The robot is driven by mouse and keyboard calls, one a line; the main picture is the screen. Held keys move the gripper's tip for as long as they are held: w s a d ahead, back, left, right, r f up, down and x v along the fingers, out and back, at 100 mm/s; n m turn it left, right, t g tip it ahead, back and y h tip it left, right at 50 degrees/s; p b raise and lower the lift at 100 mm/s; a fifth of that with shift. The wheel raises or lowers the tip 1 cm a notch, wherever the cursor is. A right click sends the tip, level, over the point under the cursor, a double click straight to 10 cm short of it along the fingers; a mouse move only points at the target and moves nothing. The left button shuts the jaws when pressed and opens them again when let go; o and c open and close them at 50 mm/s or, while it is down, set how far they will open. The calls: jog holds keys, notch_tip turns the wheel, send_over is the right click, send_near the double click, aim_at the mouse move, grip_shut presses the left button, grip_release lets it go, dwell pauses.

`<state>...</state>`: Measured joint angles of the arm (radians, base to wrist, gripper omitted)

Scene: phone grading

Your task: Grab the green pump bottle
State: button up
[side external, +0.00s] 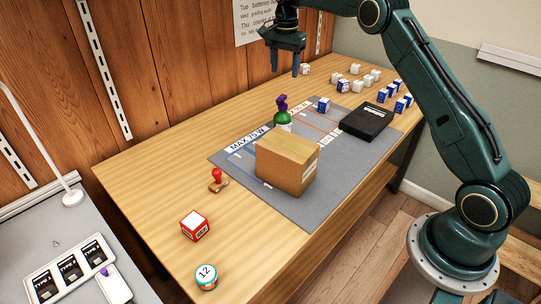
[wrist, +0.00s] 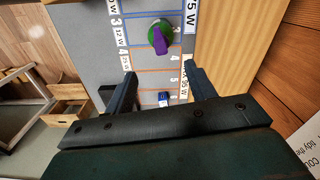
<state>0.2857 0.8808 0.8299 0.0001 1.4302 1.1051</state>
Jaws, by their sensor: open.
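The green pump bottle (side external: 283,117) has a purple pump top and stands upright on the grey mat (side external: 350,165). The cardboard box hides its lower part in the side view. In the wrist view the bottle (wrist: 152,35) is seen from above, beyond my fingertips, near the blue printed lines. My gripper (side external: 285,65) is open and empty, in the air above the far part of the table, behind the bottle. Its two fingers (wrist: 160,82) show apart in the wrist view.
A cardboard box (side external: 285,165) stands on the mat right in front of the bottle. A black case (side external: 366,122) lies to its right. Several small white and blue boxes stand at the back. A red stamp (side external: 217,180), a red-white box (side external: 194,226) and a round tin (side external: 206,277) stand at the left.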

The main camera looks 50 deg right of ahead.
aim_at(283, 96)
jog(key=shift+f, duration=4)
jog(key=shift+w+f, duration=0.1)
jog(key=shift+f, duration=2.5)
jog(key=shift+r, duration=0.1)
grip_shut()
